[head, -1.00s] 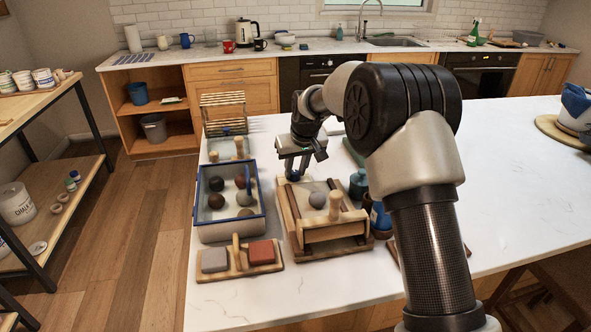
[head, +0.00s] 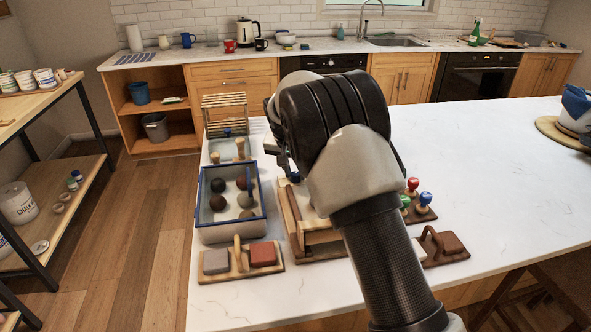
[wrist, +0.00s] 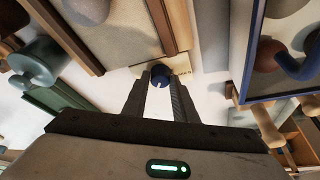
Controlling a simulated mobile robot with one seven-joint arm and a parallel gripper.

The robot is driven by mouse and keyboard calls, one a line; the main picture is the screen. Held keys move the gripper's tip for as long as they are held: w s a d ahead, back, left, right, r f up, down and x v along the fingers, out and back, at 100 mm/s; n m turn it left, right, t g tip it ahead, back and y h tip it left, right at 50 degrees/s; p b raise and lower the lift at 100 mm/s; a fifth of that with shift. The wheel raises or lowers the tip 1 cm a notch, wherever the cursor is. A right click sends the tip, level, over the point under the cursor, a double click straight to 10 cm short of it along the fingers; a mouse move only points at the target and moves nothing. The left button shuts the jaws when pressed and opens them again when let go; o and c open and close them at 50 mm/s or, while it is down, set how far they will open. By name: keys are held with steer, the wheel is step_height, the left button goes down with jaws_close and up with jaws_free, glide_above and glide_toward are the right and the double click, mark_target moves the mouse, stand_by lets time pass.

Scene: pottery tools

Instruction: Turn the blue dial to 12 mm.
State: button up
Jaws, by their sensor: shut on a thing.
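The blue dial (wrist: 160,76) sits on the end of a wooden pottery box (wrist: 163,28) with a grey bed. In the wrist view the two fingers of my gripper (wrist: 160,82) stand on either side of the dial and are shut on it. The dial's scale and pointer cannot be read. In the head view a bit of the blue dial (head: 294,177) shows at the far end of the wooden box (head: 291,222). My arm hides most of the box there, and the fingertips are not clear.
A blue-rimmed bin (head: 232,221) of clay balls stands close left of the box. A wooden holder with grey and red blocks (head: 240,261) is in front. Stamps with red, blue and green knobs (head: 425,199) and a brown block (head: 448,244) lie right.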

steer(key=m+h+p, duration=0.1)
steer(key=m, duration=0.3)
steer(key=shift+a+m+g+h+p, duration=0.2)
steer(key=shift+m+g+h+p, duration=0.1)
steer(key=shift+m+h+p, duration=0.1)
stand_by(0.4)
steer(key=o, duration=1)
steer(key=shift+r, duration=0.1)
steer(key=v, duration=1.7)
steer(key=shift+w+r+p, duration=0.15)
steer(key=shift+p, duration=0.25)
